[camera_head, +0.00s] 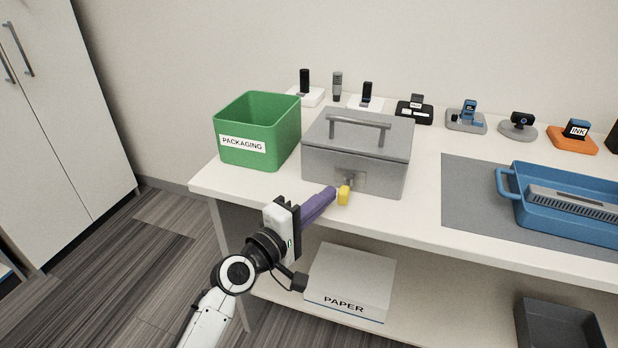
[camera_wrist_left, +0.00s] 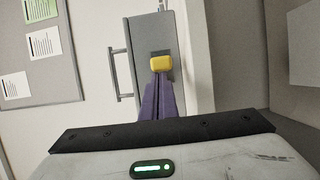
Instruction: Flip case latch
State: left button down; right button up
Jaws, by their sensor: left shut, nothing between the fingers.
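The grey case (camera_head: 358,148) stands closed on the bench, with a bar handle (camera_head: 358,127) on its lid. Its latch hangs at the front from a small grey bracket and ends in a yellow tab (camera_head: 344,195). My left gripper (camera_head: 331,192) has long purple fingers, shut and empty, with their tips close to the left of the tab. In the left wrist view the yellow tab (camera_wrist_left: 161,63) shows just beyond the fingertips (camera_wrist_left: 160,80). I cannot tell whether they touch it. My right gripper is not in view.
A green packaging bin (camera_head: 257,130) stands left of the case. A blue tray (camera_head: 508,184) lies on a grey mat (camera_head: 463,197) at the right. Several small devices line the back. A paper box (camera_head: 350,280) sits on the lower shelf.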

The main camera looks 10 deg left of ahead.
pick_arm(q)
jog(key=d, duration=0.2)
jog(key=s+d+p, duration=0.1)
jog(key=d, duration=0.1)
jog(key=d+p, duration=0.1)
jog(key=d, duration=0.1)
jog(key=shift+s+r, duration=0.15)
jog(key=shift+s, duration=0.2)
dwell(0.5)
jog(key=a+v, duration=0.1)
jog(key=v, duration=1)
jog(key=shift+w+f, duration=0.3)
jog(key=shift+w, duration=0.1)
jog(key=shift+a, duration=0.1)
jog(key=s+a+f+m+g+y, duration=0.2)
jog(key=s+a+f+m, duration=0.1)
jog(key=s+f, duration=0.4)
jog(key=s+a+f+m+g+y, duration=0.2)
jog(key=s+a+f+m, duration=0.2)
jog(key=f, duration=0.6)
jog(key=s+a+f+m+g+y, duration=0.2)
jog(key=s+f+m, duration=0.4)
jog(key=s+f, duration=0.3)
jog(key=shift+s+a+m+g+y, duration=0.4)
jog(key=shift+s+a, duration=0.5)
jog(key=shift+s, duration=0.1)
